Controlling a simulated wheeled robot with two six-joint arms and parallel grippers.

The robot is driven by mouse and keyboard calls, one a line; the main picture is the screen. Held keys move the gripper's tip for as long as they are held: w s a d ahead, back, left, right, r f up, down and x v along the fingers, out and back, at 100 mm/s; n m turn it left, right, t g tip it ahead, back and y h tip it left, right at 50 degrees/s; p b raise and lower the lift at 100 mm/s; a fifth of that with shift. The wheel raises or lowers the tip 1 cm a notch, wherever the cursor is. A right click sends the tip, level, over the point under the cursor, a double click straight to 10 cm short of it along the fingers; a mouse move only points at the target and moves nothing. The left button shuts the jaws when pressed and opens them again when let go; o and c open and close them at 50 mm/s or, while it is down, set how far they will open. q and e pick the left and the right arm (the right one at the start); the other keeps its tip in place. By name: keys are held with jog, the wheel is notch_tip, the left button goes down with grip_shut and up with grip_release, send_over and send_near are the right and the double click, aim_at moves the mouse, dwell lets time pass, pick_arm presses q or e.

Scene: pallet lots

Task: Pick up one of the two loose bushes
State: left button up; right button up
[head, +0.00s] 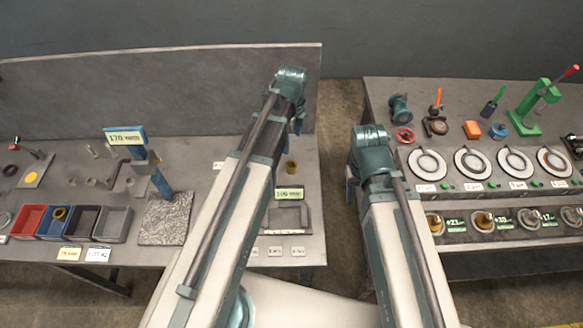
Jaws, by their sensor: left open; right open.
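A small brass-coloured bush (291,167) stands on the left bench (185,152), near its right end and just behind a green-labelled sign. Another brass-coloured ring (60,213) lies in the blue bin; I cannot tell whether it is a bush. My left gripper (298,128) hangs beyond the end of its arm, above and behind the brass bush, apart from it. It is open and empty. My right gripper (351,188) is mostly hidden behind its arm, over the gap between the benches, right of the bush. It is open.
The left bench holds a red bin (28,222), grey bins (113,222), a textured mat (164,219), a blue post (160,182) and a grey tray (290,219). The right bench (455,95) carries round dials and tools. A floor gap (340,130) separates the benches.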

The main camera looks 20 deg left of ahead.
aim_at(292, 165)
pick_arm(q)
notch_tip(292, 165, down, 8)
jog(key=b, duration=0.7)
jog(key=shift+f+b, duration=0.2)
jog(key=shift+b, duration=0.2)
jog(key=shift+r, duration=0.1)
jog(key=f+b, duration=0.5)
jog(key=shift+s+f, duration=0.2)
jog(key=shift+s, duration=0.15)
jog(key=shift+r, duration=0.1)
grip_shut()
